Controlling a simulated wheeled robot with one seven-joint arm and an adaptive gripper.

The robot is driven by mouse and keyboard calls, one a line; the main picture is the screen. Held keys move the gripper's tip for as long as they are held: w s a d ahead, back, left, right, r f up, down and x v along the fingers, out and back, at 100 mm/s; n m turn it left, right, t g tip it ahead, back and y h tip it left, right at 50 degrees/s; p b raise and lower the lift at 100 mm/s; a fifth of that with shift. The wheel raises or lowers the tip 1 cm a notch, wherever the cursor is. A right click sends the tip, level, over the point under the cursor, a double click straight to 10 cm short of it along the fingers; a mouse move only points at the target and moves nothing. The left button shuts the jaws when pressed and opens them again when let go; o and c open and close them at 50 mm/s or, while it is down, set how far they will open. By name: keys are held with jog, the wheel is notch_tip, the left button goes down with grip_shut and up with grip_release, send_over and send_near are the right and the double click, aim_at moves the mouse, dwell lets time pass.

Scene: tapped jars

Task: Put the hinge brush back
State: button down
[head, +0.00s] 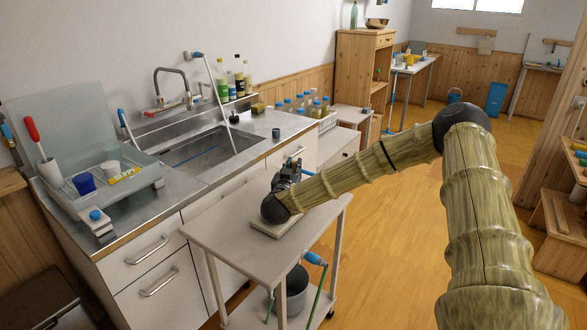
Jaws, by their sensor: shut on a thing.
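My gripper (292,163) is above the grey cart (205,230), near the sink counter's front edge. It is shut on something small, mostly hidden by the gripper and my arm. A thin blue part (308,174) sticks out to its right; it looks like the handle of the hinge brush, but the bristles cannot be made out. A pale flat board (268,228) lies on the cart under my gripper.
The counter holds a sink (200,150), a dish rack (140,190) with cups, a red-handled brush (32,130) and bottles (238,80). Several blue-capped jars (300,104) stand behind. A metal bucket (295,285) is on the cart's lower shelf. Floor at right is open.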

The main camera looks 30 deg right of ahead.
dwell(0.3)
jog(key=c, duration=1.3)
grip_release()
jog(key=shift+c, duration=0.2)
jog(key=shift+a, duration=0.1)
jog(key=b+v, duration=0.1)
jog(key=v, duration=1.1)
jog(key=shift+b, duration=0.3)
